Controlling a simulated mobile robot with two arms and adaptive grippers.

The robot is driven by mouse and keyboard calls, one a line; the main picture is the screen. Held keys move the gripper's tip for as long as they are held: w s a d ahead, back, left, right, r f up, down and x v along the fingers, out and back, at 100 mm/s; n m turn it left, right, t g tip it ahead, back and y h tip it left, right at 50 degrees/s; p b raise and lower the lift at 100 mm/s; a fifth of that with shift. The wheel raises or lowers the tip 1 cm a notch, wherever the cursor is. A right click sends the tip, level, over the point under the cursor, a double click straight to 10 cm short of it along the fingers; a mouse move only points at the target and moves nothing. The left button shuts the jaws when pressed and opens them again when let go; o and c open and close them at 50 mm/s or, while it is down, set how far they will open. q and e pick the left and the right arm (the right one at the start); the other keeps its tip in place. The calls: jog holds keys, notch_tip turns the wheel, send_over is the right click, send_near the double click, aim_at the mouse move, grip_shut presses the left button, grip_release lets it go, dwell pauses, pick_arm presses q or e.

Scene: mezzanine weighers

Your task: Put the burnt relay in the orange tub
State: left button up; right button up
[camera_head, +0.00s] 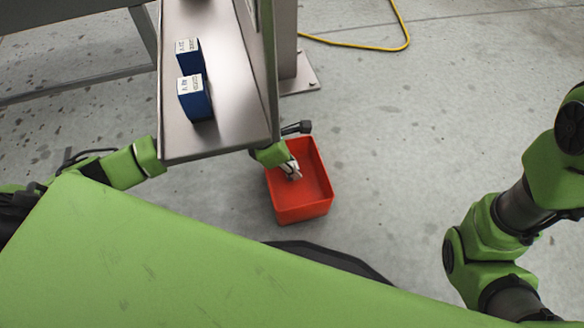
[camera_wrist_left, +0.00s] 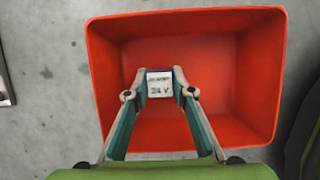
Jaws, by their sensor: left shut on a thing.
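The tub (camera_head: 303,208) is orange-red, open and empty-looking, and stands on the floor. It fills much of the left wrist view (camera_wrist_left: 185,22). My left gripper (camera_head: 291,168) reaches under the shelf to the tub's left part in the head view. It is shut on a small relay (camera_wrist_left: 160,88) with a white label reading "24 V" and a dark blue edge. The relay shows over the tub's inside; how far above the floor of the tub I cannot tell. Burn marks are not visible. My right gripper is out of view.
A metal shelf (camera_head: 225,130) with a raised edge hangs over my left forearm. Two blue boxes with white labels, a nearer one (camera_head: 195,104) and a farther one (camera_head: 190,60), stand on it. A yellow cable (camera_head: 360,47) lies on the floor. Floor right of the tub is clear.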

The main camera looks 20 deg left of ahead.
pick_arm(q)
jog(key=o, duration=1.1)
jog(key=shift+o, duration=0.2)
jog(key=p+v, duration=0.5)
jog(key=v, duration=0.2)
jog(key=shift+r, duration=0.3)
jog(key=shift+s+a, duration=0.1)
jog(key=shift+s, duration=0.05)
